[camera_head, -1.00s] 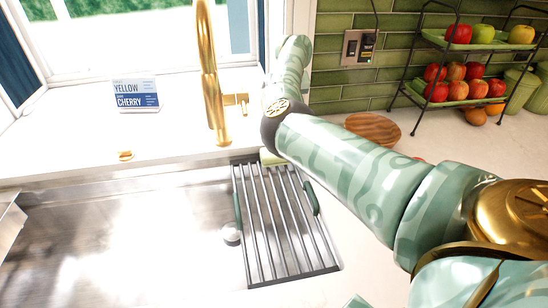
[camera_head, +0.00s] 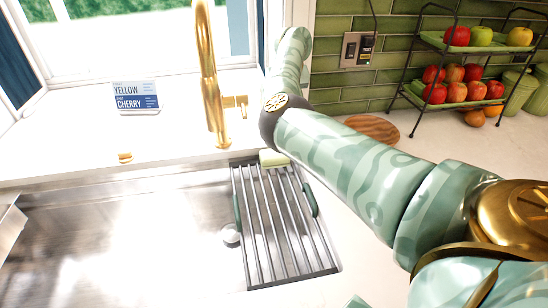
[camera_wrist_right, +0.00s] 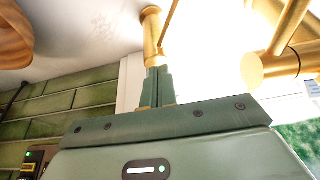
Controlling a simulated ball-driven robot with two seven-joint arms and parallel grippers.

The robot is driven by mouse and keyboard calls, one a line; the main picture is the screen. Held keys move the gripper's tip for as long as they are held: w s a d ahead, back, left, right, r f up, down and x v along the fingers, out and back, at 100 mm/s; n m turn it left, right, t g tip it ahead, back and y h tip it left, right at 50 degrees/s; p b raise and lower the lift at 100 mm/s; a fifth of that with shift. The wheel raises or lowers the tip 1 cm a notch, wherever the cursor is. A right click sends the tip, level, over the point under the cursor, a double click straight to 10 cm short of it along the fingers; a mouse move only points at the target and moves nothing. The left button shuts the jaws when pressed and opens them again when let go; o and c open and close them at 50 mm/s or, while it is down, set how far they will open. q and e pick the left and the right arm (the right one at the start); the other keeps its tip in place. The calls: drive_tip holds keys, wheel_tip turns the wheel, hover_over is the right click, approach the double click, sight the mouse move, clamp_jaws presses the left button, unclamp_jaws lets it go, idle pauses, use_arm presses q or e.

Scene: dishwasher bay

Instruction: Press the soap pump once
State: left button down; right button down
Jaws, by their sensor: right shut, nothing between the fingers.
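In the right wrist view a slim gold post (camera_wrist_right: 152,27), apparently the soap pump, stands on the white counter. My right gripper (camera_wrist_right: 158,69) is shut and empty, its dark green fingertips at the gold post's near end. I cannot tell whether they touch. In the head view my right arm reaches from the right toward the window; its gripper and the pump are not visible there, seemingly hidden by the arm. My left gripper is not in view.
A tall gold faucet (camera_head: 209,75) stands close by, also large in the right wrist view (camera_wrist_right: 255,68). A drying rack (camera_head: 265,225) with a green sponge (camera_head: 274,158) spans the sink (camera_head: 130,235).

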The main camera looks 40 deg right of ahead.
drive_tip(key=shift+r, duration=0.1)
drive_tip(key=shift+r, duration=2.95)
drive_tip(key=shift+r+p, duration=0.1)
drive_tip(key=shift+p, duration=0.25)
